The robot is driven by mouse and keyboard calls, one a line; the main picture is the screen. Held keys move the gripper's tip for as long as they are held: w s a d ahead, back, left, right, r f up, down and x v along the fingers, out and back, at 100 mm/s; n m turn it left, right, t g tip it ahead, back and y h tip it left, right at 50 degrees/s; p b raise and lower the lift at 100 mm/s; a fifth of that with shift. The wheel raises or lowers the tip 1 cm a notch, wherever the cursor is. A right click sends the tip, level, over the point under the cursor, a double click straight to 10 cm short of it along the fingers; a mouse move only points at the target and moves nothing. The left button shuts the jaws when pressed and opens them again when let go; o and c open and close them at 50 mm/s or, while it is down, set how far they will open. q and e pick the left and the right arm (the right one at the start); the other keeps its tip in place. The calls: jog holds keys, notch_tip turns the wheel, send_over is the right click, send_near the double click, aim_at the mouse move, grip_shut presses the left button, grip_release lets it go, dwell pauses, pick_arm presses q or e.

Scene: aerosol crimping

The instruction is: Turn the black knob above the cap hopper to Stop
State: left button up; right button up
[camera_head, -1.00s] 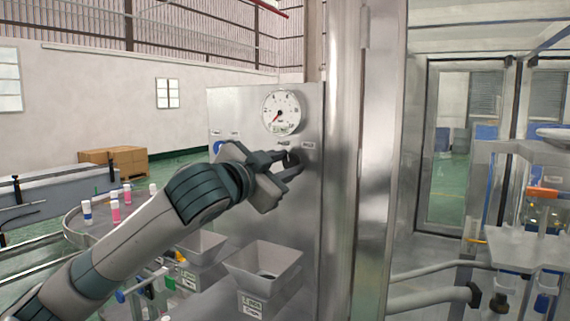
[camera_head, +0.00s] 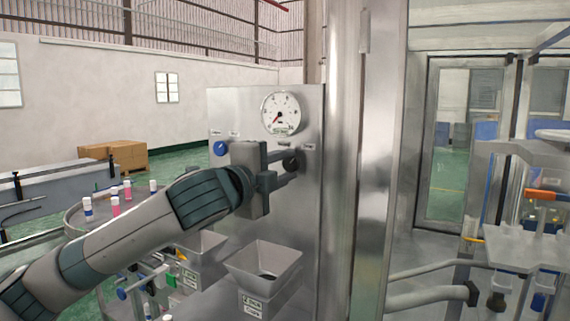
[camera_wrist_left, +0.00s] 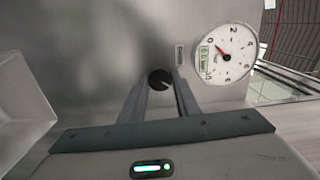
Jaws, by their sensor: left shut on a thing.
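The black knob (camera_head: 290,162) is on the steel panel (camera_head: 235,115), below the round gauge. My left gripper (camera_head: 285,166) reaches the panel with its two fingers on either side of the knob and is shut on it. In the left wrist view the black knob (camera_wrist_left: 159,79) shows between the fingertips, with a light pointer line on its face. The labels beside the knob are too small to read. The cap hopper (camera_head: 263,268) stands below, open at the top. My right gripper is not in view.
A white gauge (camera_head: 281,113) sits just above the knob. A blue knob (camera_head: 220,148) is to the left on the same panel. A second hopper (camera_head: 200,258) stands left of the first. A tall steel post (camera_head: 343,160) bounds the panel at right.

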pick_arm(q)
jog(key=shift+m, duration=0.8)
jog(key=shift+f, duration=0.1)
jog(key=o, duration=1)
jog(key=shift+o, duration=0.2)
jog(key=shift+s, duration=0.1)
